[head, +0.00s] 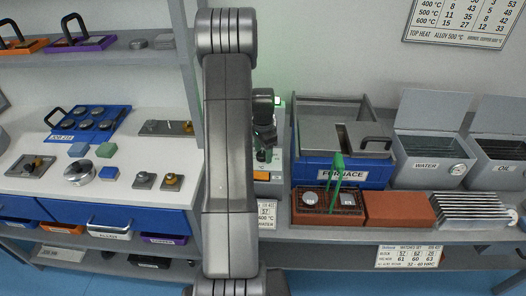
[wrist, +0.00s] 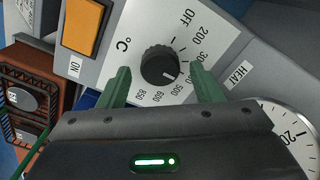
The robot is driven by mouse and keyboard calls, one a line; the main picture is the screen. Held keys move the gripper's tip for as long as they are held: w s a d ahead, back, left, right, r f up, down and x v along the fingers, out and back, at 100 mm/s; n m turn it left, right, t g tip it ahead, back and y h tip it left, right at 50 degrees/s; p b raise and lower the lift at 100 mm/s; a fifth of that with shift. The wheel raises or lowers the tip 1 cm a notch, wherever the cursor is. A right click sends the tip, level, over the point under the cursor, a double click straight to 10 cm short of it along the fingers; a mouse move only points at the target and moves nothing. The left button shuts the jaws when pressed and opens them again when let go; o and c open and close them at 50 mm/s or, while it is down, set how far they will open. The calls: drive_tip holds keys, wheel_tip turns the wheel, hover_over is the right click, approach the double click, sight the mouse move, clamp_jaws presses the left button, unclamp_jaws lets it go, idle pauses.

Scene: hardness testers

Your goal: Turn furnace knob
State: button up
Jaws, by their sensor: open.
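The furnace knob (wrist: 160,65) is black and ribbed, on a light panel (wrist: 140,30) marked °C, OFF, 200 and up to 850. Its white pointer mark faces lower right, roughly toward 500; the exact setting is hard to tell. My gripper (wrist: 160,70) is open, with one green finger left of the knob and one right of it. A gap shows on both sides; I cannot tell the depth. In the head view the control box (head: 268,185) stands left of the blue furnace (head: 342,172), partly hidden by my arm. The knob is not discernible there.
An orange ON button (wrist: 82,27) and a HEAT label (wrist: 238,73) flank the knob. A round gauge (wrist: 296,130) is at lower right. Brick-red blocks (head: 400,208) and a WATER tank (head: 431,160) stand near the furnace.

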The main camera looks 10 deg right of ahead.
drive_tip(key=shift+f, duration=0.2)
drive_tip(key=shift+c, duration=0.5)
drive_tip(key=c, duration=0.9)
